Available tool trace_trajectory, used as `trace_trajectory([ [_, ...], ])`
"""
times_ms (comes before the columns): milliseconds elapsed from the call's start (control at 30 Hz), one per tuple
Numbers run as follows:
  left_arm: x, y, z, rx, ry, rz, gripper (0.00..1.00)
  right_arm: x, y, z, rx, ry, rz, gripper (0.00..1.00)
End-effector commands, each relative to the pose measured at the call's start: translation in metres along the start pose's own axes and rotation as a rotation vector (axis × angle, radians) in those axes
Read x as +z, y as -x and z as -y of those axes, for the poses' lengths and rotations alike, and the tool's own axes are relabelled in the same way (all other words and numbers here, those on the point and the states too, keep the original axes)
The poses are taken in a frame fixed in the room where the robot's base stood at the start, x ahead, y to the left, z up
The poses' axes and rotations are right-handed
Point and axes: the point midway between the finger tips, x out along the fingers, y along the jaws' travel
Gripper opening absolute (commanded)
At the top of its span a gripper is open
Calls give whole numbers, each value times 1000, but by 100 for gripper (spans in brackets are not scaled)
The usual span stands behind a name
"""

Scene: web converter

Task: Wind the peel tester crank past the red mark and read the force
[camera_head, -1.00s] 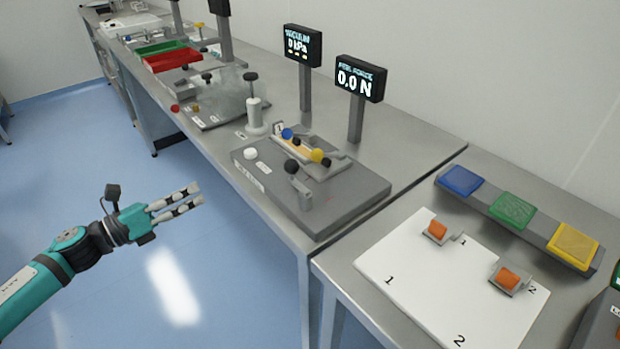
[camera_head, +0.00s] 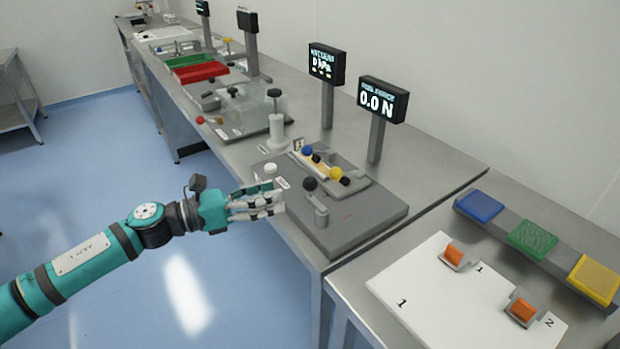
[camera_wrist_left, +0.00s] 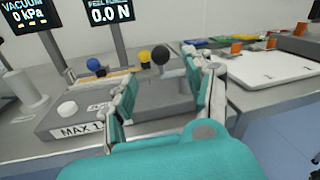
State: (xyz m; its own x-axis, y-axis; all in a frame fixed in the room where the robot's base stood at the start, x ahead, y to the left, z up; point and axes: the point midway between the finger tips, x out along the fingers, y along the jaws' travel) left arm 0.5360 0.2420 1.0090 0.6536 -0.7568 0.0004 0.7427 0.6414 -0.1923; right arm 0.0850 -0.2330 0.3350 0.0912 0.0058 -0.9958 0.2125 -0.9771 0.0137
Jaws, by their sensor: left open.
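The peel tester is a grey block (camera_head: 365,216) on the bench. Its crank has a black ball knob (camera_head: 310,184) on a short grey arm, and a faint red mark (camera_head: 347,217) shows on the block to its right. The peel force display (camera_head: 382,99) reads 0.0 N. My left gripper (camera_head: 283,200) is open and empty at the block's front left edge, left of the knob and apart from it. In the left wrist view the knob (camera_wrist_left: 160,55) shows between the open fingers, beyond them. My right gripper is not in view.
Blue (camera_head: 307,150) and yellow (camera_head: 336,173) ball knobs stand on the tester's back fixture. A white knob (camera_head: 270,168) is near my gripper. The vacuum display (camera_head: 327,63) stands behind. A white board (camera_head: 432,290) with orange blocks lies at right. The floor before the bench is clear.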

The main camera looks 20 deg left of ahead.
Motion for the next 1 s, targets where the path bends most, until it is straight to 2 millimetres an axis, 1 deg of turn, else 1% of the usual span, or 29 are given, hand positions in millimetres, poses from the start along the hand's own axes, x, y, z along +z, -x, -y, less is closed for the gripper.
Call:
trace_trajectory([
  [33,5,-8,1,-3,-3,3,53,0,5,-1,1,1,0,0],
  [67,6,-14,1,-1,-1,5,53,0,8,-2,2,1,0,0],
  [300,6,-58,1,-2,0,4,53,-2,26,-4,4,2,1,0],
  [400,4,-73,1,-1,0,2,53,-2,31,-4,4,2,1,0],
  [500,3,-84,0,0,1,2,53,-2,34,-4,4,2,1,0],
  [700,0,-93,0,0,0,0,53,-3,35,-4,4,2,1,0],
  [933,0,-93,0,0,0,-1,53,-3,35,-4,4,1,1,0],
  [1000,0,-93,0,0,0,-1,44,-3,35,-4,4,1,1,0],
])
